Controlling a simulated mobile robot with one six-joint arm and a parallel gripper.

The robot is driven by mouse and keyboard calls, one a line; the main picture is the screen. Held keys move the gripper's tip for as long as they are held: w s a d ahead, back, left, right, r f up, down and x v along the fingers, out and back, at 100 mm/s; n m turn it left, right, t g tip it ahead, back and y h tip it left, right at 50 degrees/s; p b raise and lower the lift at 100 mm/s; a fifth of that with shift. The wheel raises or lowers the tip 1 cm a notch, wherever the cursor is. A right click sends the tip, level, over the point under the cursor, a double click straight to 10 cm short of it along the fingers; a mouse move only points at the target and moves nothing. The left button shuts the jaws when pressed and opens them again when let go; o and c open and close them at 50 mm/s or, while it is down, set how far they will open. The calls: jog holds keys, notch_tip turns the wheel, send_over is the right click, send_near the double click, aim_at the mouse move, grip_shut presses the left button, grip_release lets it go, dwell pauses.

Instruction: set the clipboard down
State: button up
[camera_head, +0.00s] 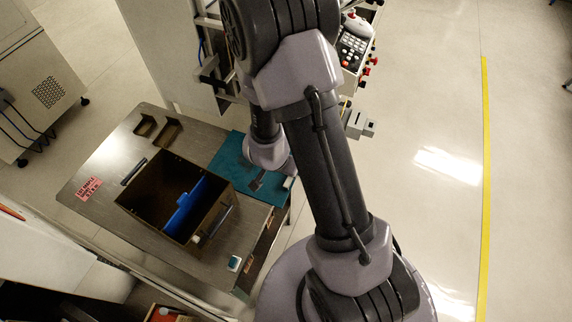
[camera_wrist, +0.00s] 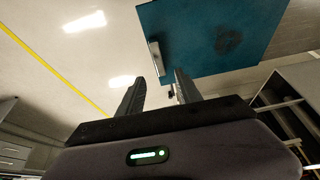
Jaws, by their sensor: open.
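A flat teal board (camera_head: 229,160) lies on the right part of the metal table, partly hidden behind my arm. In the wrist view the teal board (camera_wrist: 205,30) has a pale clip-like bar (camera_wrist: 155,57) at its near left edge, so it looks like the clipboard, though I cannot be sure it is not a mat. My gripper (camera_wrist: 158,76) is open, with its two fingers apart near that bar and nothing seen between them. A dark shadow falls on the board. Whether a finger touches the bar I cannot tell.
The metal table (camera_head: 110,160) also bears a dark open bin (camera_head: 150,212) with an upright blue panel (camera_head: 186,205) inside. Small brown holders (camera_head: 168,132) stand at the back and a red-and-white label (camera_head: 89,188) lies left. Open floor with a yellow line (camera_head: 484,180) is on the right.

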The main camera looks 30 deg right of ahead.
jog(key=a+r+n+t+y, duration=0.25)
jog(key=a+r, duration=0.35)
jog(key=r, duration=0.5)
jog(key=a+r+n+t+y, duration=0.1)
jog(key=a+r+y, duration=0.2)
jog(key=a+r, duration=0.55)
jog(key=s+d+r+n, duration=0.1)
jog(key=s+r+n, duration=0.1)
jog(key=s+r, duration=1)
jog(key=shift+s+d+r, duration=0.2)
jog(key=shift+s+d, duration=0.2)
jog(key=shift+s, duration=0.85)
